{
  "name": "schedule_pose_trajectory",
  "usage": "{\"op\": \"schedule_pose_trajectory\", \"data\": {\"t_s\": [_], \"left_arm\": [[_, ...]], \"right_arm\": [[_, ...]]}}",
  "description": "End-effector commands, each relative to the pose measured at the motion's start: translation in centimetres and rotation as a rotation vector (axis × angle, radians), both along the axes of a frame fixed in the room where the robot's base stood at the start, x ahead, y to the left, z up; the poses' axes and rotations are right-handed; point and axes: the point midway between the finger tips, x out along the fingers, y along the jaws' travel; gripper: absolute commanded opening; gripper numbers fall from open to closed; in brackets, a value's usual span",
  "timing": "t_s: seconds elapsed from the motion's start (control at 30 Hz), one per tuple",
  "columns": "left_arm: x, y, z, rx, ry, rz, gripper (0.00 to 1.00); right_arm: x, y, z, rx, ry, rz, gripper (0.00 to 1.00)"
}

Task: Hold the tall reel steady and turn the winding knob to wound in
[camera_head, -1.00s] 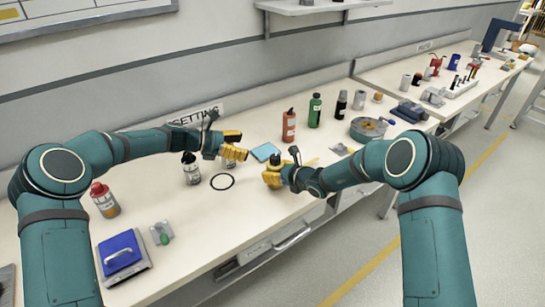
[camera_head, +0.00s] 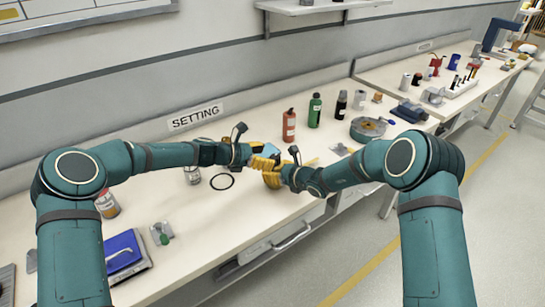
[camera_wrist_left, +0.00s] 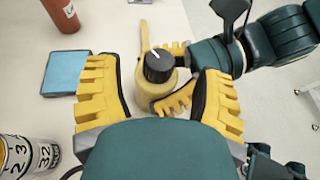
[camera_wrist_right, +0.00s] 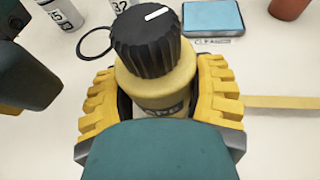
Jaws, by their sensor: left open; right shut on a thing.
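The tall reel is a tan cylinder that shows in the right wrist view (camera_wrist_right: 160,85), standing upright. Its black ribbed winding knob (camera_wrist_right: 147,42) sits on top with a white mark. My right gripper (camera_head: 272,178) is shut around the reel's body, one finger on each side in the right wrist view (camera_wrist_right: 160,95). My left gripper (camera_head: 262,160) is open, its fingers spread in the left wrist view (camera_wrist_left: 160,95). The knob (camera_wrist_left: 158,65) lies ahead between them, apart from both fingers. In the head view the grippers mostly hide the reel. Any scale for the knob is not readable.
A blue pad (camera_wrist_left: 65,72) lies near the reel. A black ring (camera_head: 222,181) and a numbered bottle (camera_head: 192,175) are at the left. Red (camera_head: 289,125) and green (camera_head: 314,110) bottles stand behind. A yellow strip (camera_wrist_right: 285,102) lies beside the reel.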

Motion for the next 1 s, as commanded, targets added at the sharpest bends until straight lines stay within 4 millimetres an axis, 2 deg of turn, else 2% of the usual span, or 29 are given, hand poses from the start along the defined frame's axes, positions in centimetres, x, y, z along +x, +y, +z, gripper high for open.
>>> {"op": "schedule_pose_trajectory", "data": {"t_s": [0.2, 0.6, 0.8, 1.0], "left_arm": [[0.9, -2.0, -0.9, -0.001, 0.0, -0.001, 0.68], [1.1, -2.4, -1.1, 0.0, 0.0, 0.0, 0.66], [1.1, -2.4, -1.1, 0.0, 0.0, 0.0, 0.0], [1.1, -2.4, -1.1, 0.0, 0.0, 0.0, 0.0]], "right_arm": [[0.0, 0.0, 0.0, 0.001, -0.001, 0.0, 0.16], [0.0, 0.0, 0.0, 0.001, -0.001, 0.0, 0.16], [0.0, 0.0, 0.0, 0.001, -0.001, 0.0, 0.16], [0.0, 0.1, 0.0, 0.001, 0.0, 0.001, 0.16]]}}
